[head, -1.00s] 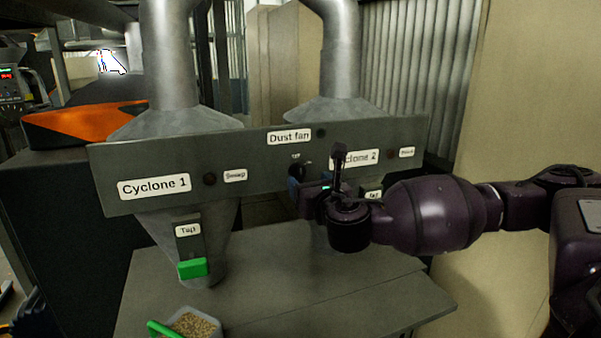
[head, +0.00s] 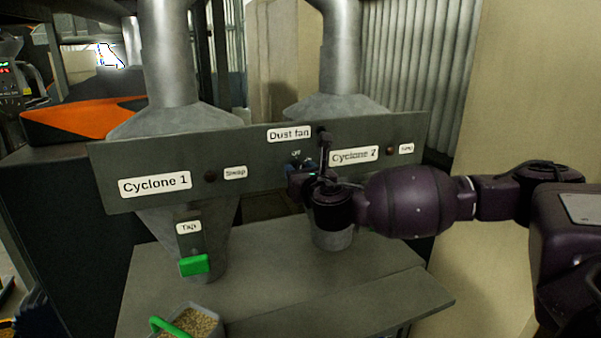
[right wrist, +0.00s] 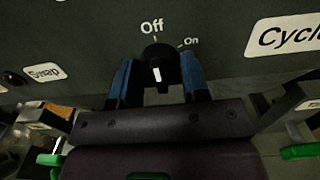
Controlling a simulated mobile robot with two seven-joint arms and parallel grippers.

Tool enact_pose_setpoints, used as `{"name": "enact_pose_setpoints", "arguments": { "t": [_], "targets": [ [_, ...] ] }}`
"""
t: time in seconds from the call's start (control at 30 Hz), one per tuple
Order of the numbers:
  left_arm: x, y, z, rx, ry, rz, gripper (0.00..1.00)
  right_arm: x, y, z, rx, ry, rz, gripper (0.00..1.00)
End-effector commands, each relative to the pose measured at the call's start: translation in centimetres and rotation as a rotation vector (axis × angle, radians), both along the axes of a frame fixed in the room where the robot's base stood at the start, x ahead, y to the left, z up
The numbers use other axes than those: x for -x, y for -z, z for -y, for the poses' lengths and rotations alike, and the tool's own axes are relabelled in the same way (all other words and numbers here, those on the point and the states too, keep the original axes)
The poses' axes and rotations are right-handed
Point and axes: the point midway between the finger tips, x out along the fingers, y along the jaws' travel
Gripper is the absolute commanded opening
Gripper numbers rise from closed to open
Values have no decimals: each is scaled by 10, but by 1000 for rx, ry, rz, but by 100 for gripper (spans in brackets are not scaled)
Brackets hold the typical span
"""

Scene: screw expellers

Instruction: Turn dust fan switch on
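The dust fan switch, a dark round knob (right wrist: 160,66) with a white mark, is on the grey panel under the "Dust fan" label (head: 289,134). In the right wrist view the white mark stands nearly upright, towards "Off" (right wrist: 152,27); "On" (right wrist: 191,42) is up and to the right. My right gripper (head: 302,168) is at the panel. In the right wrist view its blue fingers (right wrist: 160,80) are spread, one on each side of the knob. I cannot tell whether they touch it. In the head view the gripper mostly hides the knob. My left gripper is not in view.
The panel (head: 265,170) also carries "Cyclone 1" (head: 155,185) and "Cyclone 2" (head: 354,155) labels and swap buttons. A green tap handle (head: 194,264) and a bin of grain (head: 196,322) are at lower left. The grey table (head: 300,290) below is mostly clear.

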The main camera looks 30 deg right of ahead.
Motion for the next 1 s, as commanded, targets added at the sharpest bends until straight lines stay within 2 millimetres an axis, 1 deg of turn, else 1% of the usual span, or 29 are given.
{"name": "enact_pose_setpoints", "arguments": {
  "t": [0.03,0.1,0.27,0.47,0.67,1.0],
  "targets": [
    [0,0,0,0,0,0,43,0,0,0,0,0,0,29],
    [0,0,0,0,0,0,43,0,0,0,0,0,0,18],
    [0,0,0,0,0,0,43,0,0,0,-6,1,1,18],
    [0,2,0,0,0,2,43,0,1,0,-59,1,13,18],
    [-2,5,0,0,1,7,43,0,2,0,-181,0,43,18],
    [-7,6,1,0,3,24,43,0,2,0,-488,1,116,18]
  ]
}}
